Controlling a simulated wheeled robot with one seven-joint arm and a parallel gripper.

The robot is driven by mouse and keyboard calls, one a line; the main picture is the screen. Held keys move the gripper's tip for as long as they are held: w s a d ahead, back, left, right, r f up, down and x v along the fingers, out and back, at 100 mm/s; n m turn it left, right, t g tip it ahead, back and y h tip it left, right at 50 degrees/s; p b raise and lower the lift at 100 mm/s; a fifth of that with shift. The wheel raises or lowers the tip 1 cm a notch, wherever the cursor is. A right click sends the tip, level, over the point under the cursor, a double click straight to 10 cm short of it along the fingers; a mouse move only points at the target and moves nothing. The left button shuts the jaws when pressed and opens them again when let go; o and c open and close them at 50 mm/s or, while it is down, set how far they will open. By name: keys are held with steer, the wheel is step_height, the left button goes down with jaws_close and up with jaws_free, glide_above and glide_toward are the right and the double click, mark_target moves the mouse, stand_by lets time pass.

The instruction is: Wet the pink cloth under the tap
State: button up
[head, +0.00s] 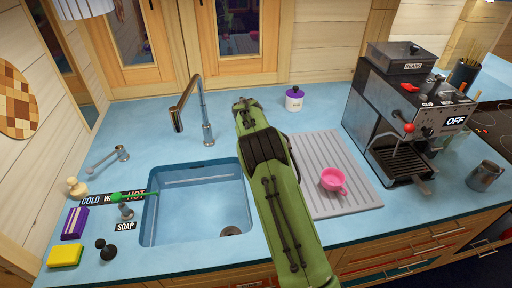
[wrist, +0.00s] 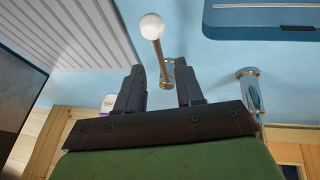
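No pink cloth shows in either view. The tap (head: 206,112) stands behind the blue sink (head: 154,222), its spout angled to the left; no water shows from it. In the wrist view the tap (wrist: 250,82) is at the right and part of the sink (wrist: 262,14) at the top right. My gripper (wrist: 158,66) is open and empty, pointing down over the back of the counter between tap and drainboard. A metal rod with a white ball end (wrist: 152,27), perhaps a lever, shows between and beyond the fingers. My green arm hides that spot in the head view.
A grey ribbed drainboard (head: 350,205) holds a pink mug (head: 333,181). A purple-lidded jar (head: 294,98) stands behind it, and a coffee machine (head: 385,105) to the right. A green-knobbed lever (head: 117,196) lies over the COLD–HOT label. A yellow sponge (head: 65,255) sits front left.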

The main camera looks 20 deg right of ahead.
steer(key=x, duration=0.5)
steer(key=shift+d+f, duration=0.1)
steer(key=shift+f, duration=0.2)
jaws_close()
steer(key=shift+r, duration=0.1)
stand_by(0.9)
